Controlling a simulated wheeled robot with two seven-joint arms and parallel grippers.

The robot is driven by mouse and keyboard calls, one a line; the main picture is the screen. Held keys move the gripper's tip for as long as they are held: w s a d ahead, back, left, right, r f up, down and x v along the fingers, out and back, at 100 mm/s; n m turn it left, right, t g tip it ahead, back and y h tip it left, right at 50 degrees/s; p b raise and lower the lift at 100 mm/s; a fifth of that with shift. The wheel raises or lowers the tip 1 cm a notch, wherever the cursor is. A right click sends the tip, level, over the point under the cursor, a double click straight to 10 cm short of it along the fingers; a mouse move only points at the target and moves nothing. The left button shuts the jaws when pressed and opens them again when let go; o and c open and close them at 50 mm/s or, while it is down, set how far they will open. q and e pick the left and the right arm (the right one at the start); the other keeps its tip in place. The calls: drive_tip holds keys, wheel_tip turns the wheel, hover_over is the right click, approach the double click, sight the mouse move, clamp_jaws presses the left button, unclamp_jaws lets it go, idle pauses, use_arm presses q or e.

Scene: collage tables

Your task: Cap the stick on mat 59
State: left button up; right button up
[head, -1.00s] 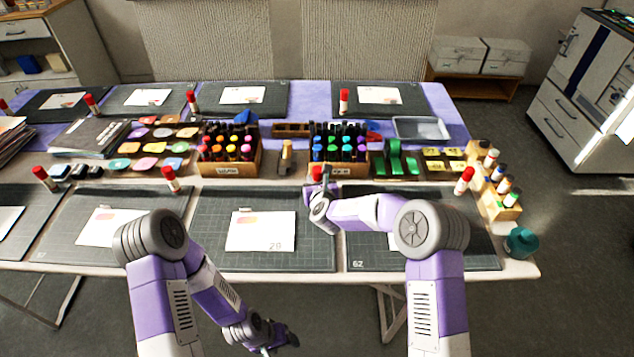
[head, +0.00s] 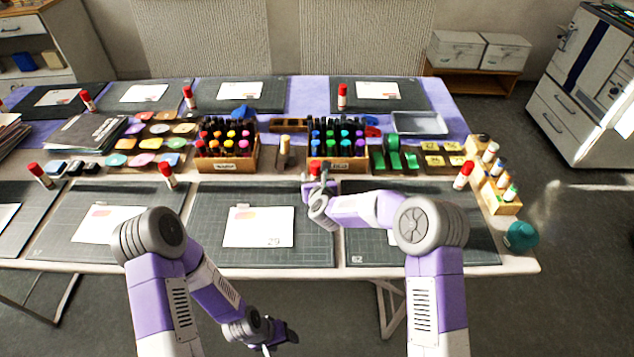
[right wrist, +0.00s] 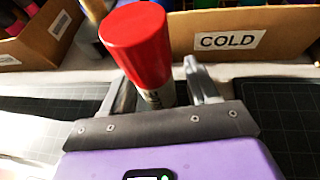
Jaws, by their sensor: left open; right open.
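A glue stick with a red cap stands upright near the far right corner of the middle mat (head: 215,205); its cap (head: 315,167) shows in the head view. In the right wrist view the red cap (right wrist: 136,42) sits over the white stick (right wrist: 158,96); I cannot tell whether it is fully seated. My right gripper (right wrist: 160,85) is open, with its fingers on either side of the stick. My left gripper (head: 289,338) is open and empty, low in front of the table.
The box marked COLD (right wrist: 245,38) stands just behind the stick. Another marker box (head: 228,168) is to its left. Other red-capped sticks stand at neighbouring mats, one on the right (head: 463,175). A white card (head: 258,227) lies on the middle mat.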

drive_tip(key=shift+r+p, duration=0.65)
drive_tip(key=shift+p, duration=0.05)
drive_tip(key=shift+s+r+p, duration=0.2)
drive_tip(key=shift+r+p, duration=0.1)
drive_tip(key=p+v, duration=0.1)
drive_tip(key=v, duration=1)
drive_tip(key=shift+s+d+f, duration=0.1)
drive_tip(key=shift+s+d, duration=0.05)
drive_tip(key=shift+s, duration=0.1)
